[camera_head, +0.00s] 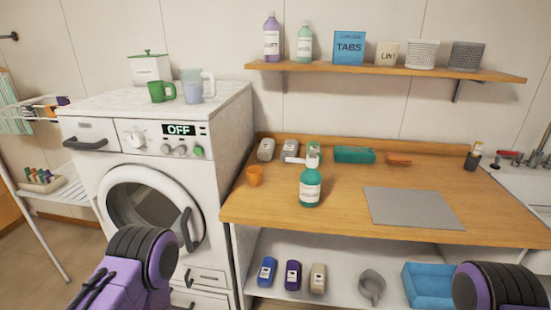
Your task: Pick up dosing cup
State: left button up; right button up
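Parts of my purple and black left arm show at the bottom left and of my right arm at the bottom right. Neither gripper shows, and both arms are well below and in front of the cup.
The washing machine (160,150) bears a green mug (161,91) and a clear jug (193,88). A grey mat (412,208) lies at the counter's right. Several small items line its back. The lower shelf holds bottles, a grey jug (371,287) and a blue tray (411,294).

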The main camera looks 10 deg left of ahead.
aim_at(255, 176)
jog(key=u, duration=1.45)
jog(key=i, duration=1.05)
jog(key=z, duration=1.05)
